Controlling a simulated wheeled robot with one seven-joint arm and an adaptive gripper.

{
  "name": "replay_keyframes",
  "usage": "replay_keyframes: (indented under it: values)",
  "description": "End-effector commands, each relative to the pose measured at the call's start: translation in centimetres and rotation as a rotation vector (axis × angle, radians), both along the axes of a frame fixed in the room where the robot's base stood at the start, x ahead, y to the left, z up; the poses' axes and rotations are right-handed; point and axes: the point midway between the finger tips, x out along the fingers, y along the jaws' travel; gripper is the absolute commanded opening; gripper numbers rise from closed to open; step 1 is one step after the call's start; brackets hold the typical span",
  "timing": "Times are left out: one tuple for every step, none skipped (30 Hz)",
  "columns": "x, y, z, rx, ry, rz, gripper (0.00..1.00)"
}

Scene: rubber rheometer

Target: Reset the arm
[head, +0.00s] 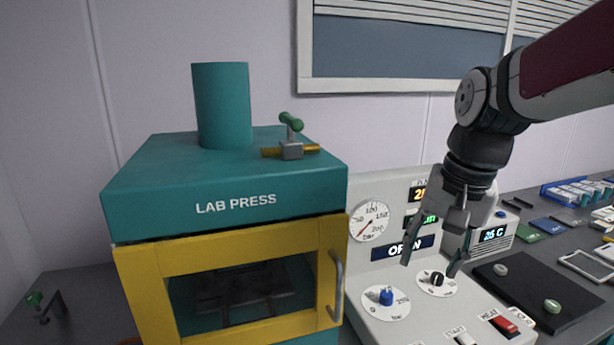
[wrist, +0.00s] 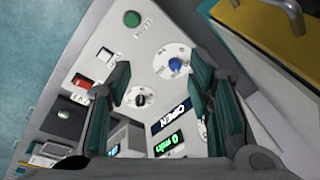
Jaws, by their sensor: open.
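My gripper (head: 432,262) is open and empty, hanging fingers-down over the sloped control panel (head: 375,275). In the head view its fingertips appear on either side of the black knob (head: 437,278); I cannot tell whether they touch anything. In the wrist view the fingers (wrist: 162,100) stand apart, with the black knob (wrist: 139,97) near one fingertip and the blue knob (wrist: 175,65) near the other. The blue knob also shows in the head view (head: 386,296). My arm reaches in from the upper right.
The teal lab press (head: 225,172), its yellow-framed door (head: 240,280) shut, stands left of the panel. A round gauge (head: 370,220) and a display reading OPEN (head: 403,247) are on the panel. Free space is above.

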Motion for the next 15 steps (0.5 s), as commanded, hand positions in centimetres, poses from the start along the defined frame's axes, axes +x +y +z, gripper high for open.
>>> replay_keyframes:
  values:
    - [-1.9, 0.0, 0.6, -0.008, -0.026, 0.041, 0.47]
    - [-2.9, 0.0, 0.8, -0.015, -0.041, 0.069, 0.47]
    - [-4.3, 0.0, 0.9, -0.025, -0.06, 0.106, 0.47]
    - [-5.2, 0.0, 1.0, -0.034, -0.074, 0.133, 0.47]
    - [-6.2, 0.1, 1.1, -0.045, -0.088, 0.162, 0.47]
    - [-7.6, 0.1, 1.1, -0.059, -0.106, 0.198, 0.47]
    - [-8.5, 0.1, 1.0, -0.072, -0.12, 0.225, 0.47]
    - [-9.5, 0.1, 0.9, -0.084, -0.133, 0.251, 0.47]
    - [-10.7, 0.1, 0.7, -0.101, -0.148, 0.285, 0.47]
    - [-11.6, 0.1, 0.6, -0.115, -0.16, 0.311, 0.47]
    - [-12.4, 0.1, 0.4, -0.128, -0.171, 0.334, 0.47]
    - [-13.3, 0.1, 0.1, -0.147, -0.185, 0.362, 0.47]
    - [-13.9, 0.1, -0.1, -0.159, -0.193, 0.381, 0.47]
    - [-14.5, 0.0, -0.3, -0.172, -0.2, 0.4, 0.47]
    - [-15.2, 0.0, -0.6, -0.186, -0.208, 0.42, 0.47]
